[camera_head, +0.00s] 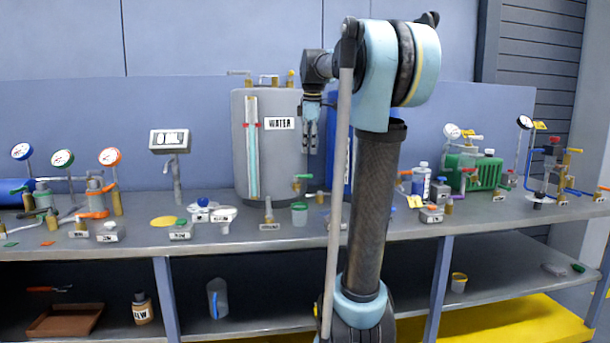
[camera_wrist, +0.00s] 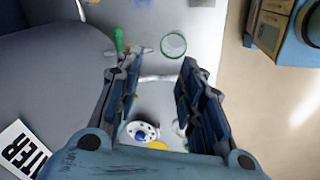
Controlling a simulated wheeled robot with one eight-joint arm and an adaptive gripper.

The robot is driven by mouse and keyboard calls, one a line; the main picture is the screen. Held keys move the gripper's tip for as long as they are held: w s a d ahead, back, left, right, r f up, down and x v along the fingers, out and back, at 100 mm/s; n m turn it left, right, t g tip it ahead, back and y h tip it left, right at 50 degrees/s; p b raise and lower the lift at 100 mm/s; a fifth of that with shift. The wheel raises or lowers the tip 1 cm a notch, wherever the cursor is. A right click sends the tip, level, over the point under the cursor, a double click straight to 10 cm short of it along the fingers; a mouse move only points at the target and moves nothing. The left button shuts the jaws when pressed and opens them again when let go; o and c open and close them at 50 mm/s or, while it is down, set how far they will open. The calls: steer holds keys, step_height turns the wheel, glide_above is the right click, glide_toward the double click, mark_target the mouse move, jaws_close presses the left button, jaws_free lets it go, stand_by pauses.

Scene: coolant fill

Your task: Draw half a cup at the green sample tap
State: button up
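A tap with a green handle (camera_head: 303,177) sticks out low beside the grey WATER tank (camera_head: 240,150). A small clear cup with a green rim (camera_head: 299,213) stands upright on the bench below it; no liquid can be made out in it. In the wrist view the green handle (camera_wrist: 119,38) is at top left of centre, and the cup's round rim (camera_wrist: 173,45) lies beyond the fingers. My gripper (camera_head: 311,142) is in front of the tank's right side, well above the cup, pointing down. In the wrist view its fingers (camera_wrist: 158,75) are apart with nothing between them.
A blue tank (camera_head: 338,150) stands right of the WATER tank, partly hidden by my arm. A short metal fitting (camera_head: 268,212) stands left of the cup. A white flanged part (camera_head: 223,214) lies further left. The bench front (camera_head: 285,240) near the cup is clear.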

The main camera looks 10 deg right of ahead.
steer(key=w+r+n, duration=0.3)
steer(key=w+r, duration=0.1)
steer(key=w, duration=0.4)
steer(key=w+f, duration=0.1)
steer(key=f, duration=0.4)
steer(key=w+f, duration=0.1)
steer(key=f, duration=1)
steer(key=shift+w+f, duration=0.25)
steer(key=shift+w, duration=0.15)
jaws_close()
